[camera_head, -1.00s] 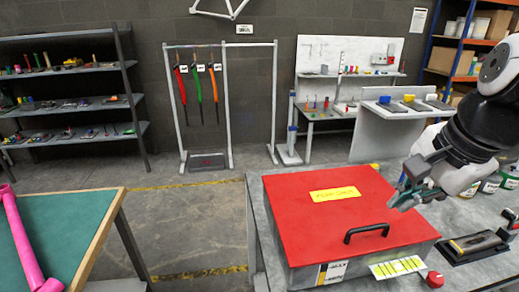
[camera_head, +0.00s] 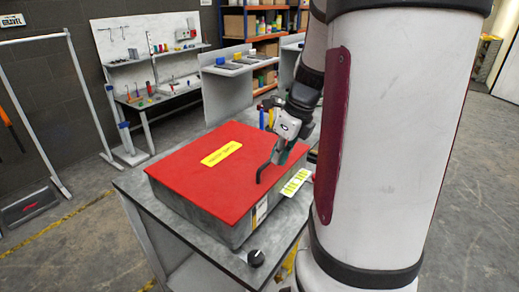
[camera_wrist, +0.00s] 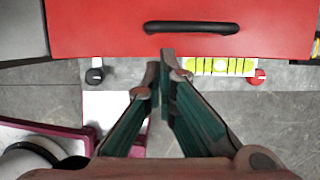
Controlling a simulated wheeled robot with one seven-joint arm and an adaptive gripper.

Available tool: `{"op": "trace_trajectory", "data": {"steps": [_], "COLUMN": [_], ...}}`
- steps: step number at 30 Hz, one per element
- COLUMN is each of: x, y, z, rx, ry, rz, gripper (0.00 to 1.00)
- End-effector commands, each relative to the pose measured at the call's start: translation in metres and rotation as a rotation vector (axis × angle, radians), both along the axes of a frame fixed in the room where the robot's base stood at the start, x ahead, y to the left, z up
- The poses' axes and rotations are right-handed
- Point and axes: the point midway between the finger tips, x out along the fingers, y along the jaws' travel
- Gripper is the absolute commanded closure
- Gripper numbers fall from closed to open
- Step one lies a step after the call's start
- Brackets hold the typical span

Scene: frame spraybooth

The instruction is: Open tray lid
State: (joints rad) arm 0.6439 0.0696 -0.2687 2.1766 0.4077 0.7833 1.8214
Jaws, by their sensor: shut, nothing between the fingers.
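The tray is a grey metal box (camera_head: 225,231) with a flat red lid (camera_head: 190,170), which lies closed on it. A yellow label (camera_head: 221,153) is on the lid. A black bar handle (camera_head: 270,161) stands near the lid's front edge and shows whole in the wrist view (camera_wrist: 191,27). My gripper (camera_wrist: 160,62) is shut and empty, its green-sided fingers pointing toward the lid's front edge. In the wrist view the fingertips appear just short of the handle, not around it. In the head view my arm partly hides the gripper beside the handle.
The box stands on a grey table (camera_head: 137,184). A black knob (camera_head: 256,258), a yellow-striped card (camera_head: 295,183) and a red button (camera_wrist: 257,76) are near its front. A workbench (camera_head: 170,95) and shelves (camera_head: 262,22) stand behind.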

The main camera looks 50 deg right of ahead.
Motion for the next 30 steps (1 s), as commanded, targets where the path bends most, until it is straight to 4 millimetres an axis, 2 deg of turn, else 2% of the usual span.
{"op": "trace_trajectory", "data": {"steps": [1,6,12,18,30], "x": [0.003,0.012,0.019,0.021,0.021], "y": [0.001,0.002,0.003,0.003,0.002], "z": [-0.011,-0.039,-0.06,-0.067,-0.063], "rx": [0.003,0.003,0.001,-0.001,-0.002], "ry": [0.003,0.003,0.001,0.0,0.006], "rz": [0.001,0.001,0.003,0.004,0.005], "gripper": [1.0,1.0,1.0,1.0,1.0]}}
